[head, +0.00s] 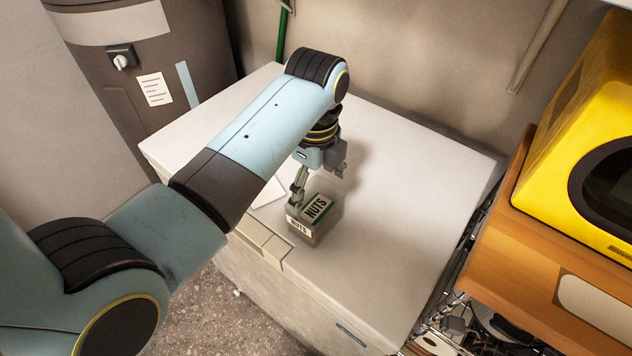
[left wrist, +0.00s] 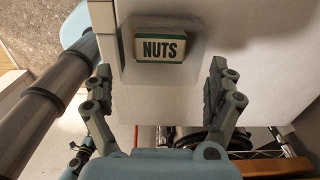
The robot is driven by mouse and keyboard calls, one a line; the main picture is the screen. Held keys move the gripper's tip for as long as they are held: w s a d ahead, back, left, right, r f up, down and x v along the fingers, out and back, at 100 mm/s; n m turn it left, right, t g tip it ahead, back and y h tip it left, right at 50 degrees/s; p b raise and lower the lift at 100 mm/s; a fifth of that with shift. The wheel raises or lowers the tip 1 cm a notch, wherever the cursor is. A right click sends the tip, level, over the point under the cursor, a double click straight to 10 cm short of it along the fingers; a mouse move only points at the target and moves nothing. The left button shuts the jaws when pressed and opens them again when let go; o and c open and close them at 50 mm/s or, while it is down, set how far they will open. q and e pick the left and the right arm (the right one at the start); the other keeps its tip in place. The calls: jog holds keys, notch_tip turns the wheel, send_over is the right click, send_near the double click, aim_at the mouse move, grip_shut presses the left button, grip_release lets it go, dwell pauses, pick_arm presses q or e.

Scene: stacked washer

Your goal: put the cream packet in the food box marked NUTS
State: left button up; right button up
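A cream packet with green edges and the word NUTS (head: 318,209) lies within the outline of a translucent food box (head: 299,228), whose front label reads NUTS. In the left wrist view the packet (left wrist: 160,48) lies label up, with the pale see-through walls of the box (left wrist: 133,72) around it. My left gripper (head: 320,186) is just above the box. In the left wrist view its fingers (left wrist: 160,88) are wide apart with nothing between them. The packet is apart from both fingers. My right gripper is not in view.
The box stands on a white appliance top (head: 410,205), near its front edge. A pale sheet (head: 268,192) lies beside it, partly behind my arm. A yellow machine (head: 590,140) on an orange-brown shelf (head: 540,255) stands at right. The top's right side is clear.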

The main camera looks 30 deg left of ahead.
pick_arm(q)
jog(key=shift+r, duration=0.3)
notch_tip(320, 180, up, 11)
jog(key=shift+r, duration=0.15)
dwell(0.8)
